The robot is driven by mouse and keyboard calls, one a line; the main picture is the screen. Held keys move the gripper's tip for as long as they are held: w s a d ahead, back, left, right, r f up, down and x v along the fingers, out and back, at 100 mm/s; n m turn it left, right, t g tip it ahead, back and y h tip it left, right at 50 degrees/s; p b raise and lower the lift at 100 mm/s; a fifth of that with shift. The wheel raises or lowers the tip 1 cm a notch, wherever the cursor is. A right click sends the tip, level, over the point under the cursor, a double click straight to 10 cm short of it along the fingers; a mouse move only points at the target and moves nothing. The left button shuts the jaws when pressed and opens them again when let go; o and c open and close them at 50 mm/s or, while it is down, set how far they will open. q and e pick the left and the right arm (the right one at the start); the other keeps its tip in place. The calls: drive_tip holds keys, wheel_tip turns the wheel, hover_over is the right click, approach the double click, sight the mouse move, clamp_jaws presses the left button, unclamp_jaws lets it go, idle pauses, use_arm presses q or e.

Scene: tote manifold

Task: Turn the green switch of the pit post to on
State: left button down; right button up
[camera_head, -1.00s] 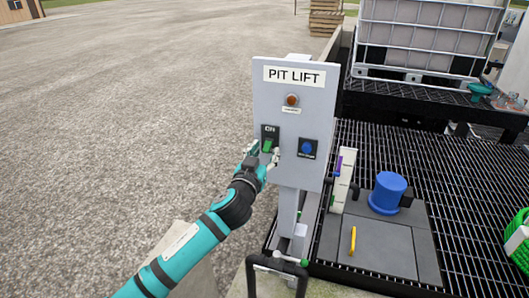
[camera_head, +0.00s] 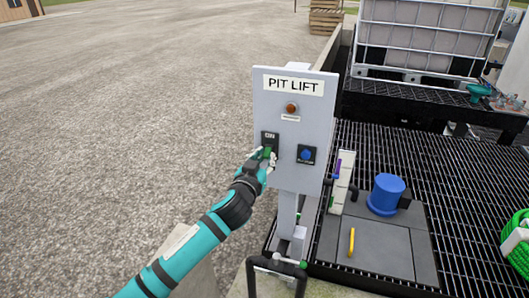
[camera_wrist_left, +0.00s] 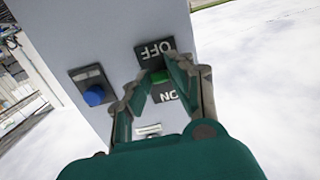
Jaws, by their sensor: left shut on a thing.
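The grey pit post panel (camera_head: 325,130) is labelled PIT LIFT. Its green switch (camera_head: 267,151) sits on a black plate at the panel's left, with ON readable above it. My left gripper (camera_head: 266,158) is shut on the switch and partly hides it. In the left wrist view the plate is upside down, with OFF at the top and ON at the bottom, and the green switch (camera_wrist_left: 160,78) shows between the fingertips (camera_wrist_left: 163,75). I cannot tell which way the switch is set. My right gripper is not in view.
A blue button (camera_head: 306,155) on a black plate is right of the switch. An orange lamp (camera_head: 291,108) is above. Behind the panel are grating (camera_head: 455,180), a blue cylinder (camera_head: 386,193) and a white caged tank (camera_head: 425,35). Open gravel (camera_head: 130,110) lies left.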

sight(268, 150)
use_arm(q)
wheel_tip(268, 150, up, 2)
drive_tip(key=g+p, duration=0.1)
drive_tip(key=p, duration=0.2)
drive_tip(key=g+y+p, duration=0.1)
drive_tip(key=p, duration=0.2)
drive_tip(key=g+p, duration=0.2)
drive_tip(key=p, duration=0.1)
drive_tip(key=shift+r, duration=0.25)
drive_tip(key=shift+w+r+g+y+p, duration=0.1)
drive_tip(key=shift+g+y+p, duration=0.3)
drive_tip(key=shift+g, duration=0.5)
drive_tip(key=shift+w+d+r+g+y, duration=0.15)
drive_tip(key=shift+r+g+y, duration=0.15)
drive_tip(key=shift+g, duration=0.55)
drive_tip(key=shift+w+a+r+g+y, duration=0.1)
drive_tip(key=shift+r+g+y, duration=0.15)
drive_tip(key=shift+g, duration=0.6)
drive_tip(key=c, duration=1.2)
unclamp_jaws()
drive_tip(key=shift+f, duration=0.1)
